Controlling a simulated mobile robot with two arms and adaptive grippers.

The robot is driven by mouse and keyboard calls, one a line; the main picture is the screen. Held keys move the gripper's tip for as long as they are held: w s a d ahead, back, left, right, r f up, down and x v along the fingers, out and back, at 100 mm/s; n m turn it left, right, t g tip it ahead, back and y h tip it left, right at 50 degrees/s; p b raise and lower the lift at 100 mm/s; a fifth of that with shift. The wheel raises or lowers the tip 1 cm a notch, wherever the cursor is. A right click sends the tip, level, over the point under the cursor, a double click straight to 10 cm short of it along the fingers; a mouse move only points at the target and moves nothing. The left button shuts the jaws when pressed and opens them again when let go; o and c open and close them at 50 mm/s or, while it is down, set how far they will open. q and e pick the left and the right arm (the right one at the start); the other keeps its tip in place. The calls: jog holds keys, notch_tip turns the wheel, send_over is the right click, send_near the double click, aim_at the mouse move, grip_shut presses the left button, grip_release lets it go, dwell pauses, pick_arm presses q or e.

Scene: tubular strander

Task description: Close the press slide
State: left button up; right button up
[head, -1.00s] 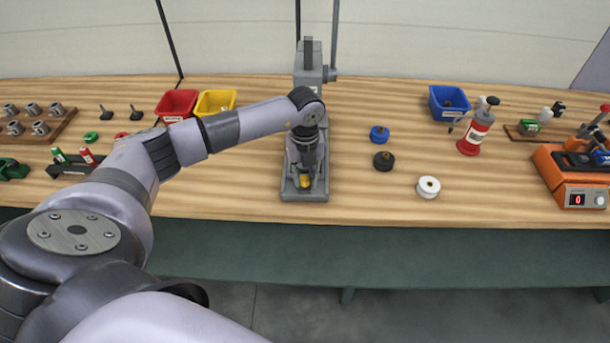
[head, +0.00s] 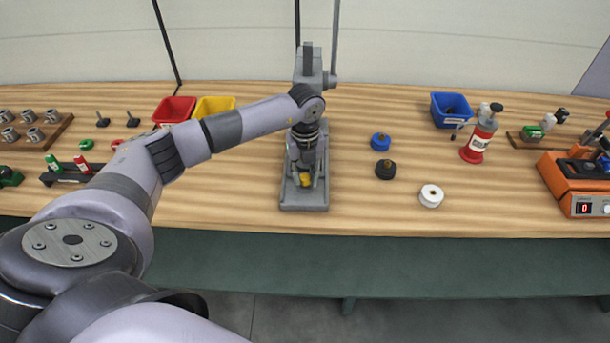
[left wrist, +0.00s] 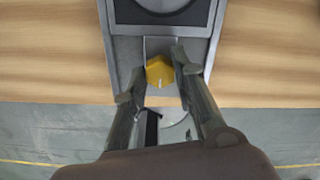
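The grey bench press (head: 309,70) stands mid-table, its flat base (head: 302,204) toward the table's front edge. A yellow knob (head: 305,180) shows low at the front of the press; in the left wrist view the knob (left wrist: 159,72) sits on a grey strip, the slide, in front of a dark round part. My left gripper (head: 305,176) reaches down in front of the press column. In the left wrist view its fingers (left wrist: 158,69) are apart, one on each side of the knob, the right finger closer to it. Whether either touches is unclear. My left arm hides part of the press. My right gripper is out of view.
Red (head: 174,110) and yellow (head: 214,105) bins stand left of the press, behind my arm. A blue spool (head: 380,142), a black spool (head: 385,169) and a white spool (head: 431,196) lie to the right. A red bottle (head: 479,143) and orange device (head: 579,184) stand farther right.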

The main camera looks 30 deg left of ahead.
pick_arm(q)
jog(key=shift+o, duration=1.4)
jog(key=shift+s+d, duration=0.1)
jog(key=shift+o, duration=0.7)
notch_tip(320, 180, up, 12)
jog(key=shift+c, duration=0.3)
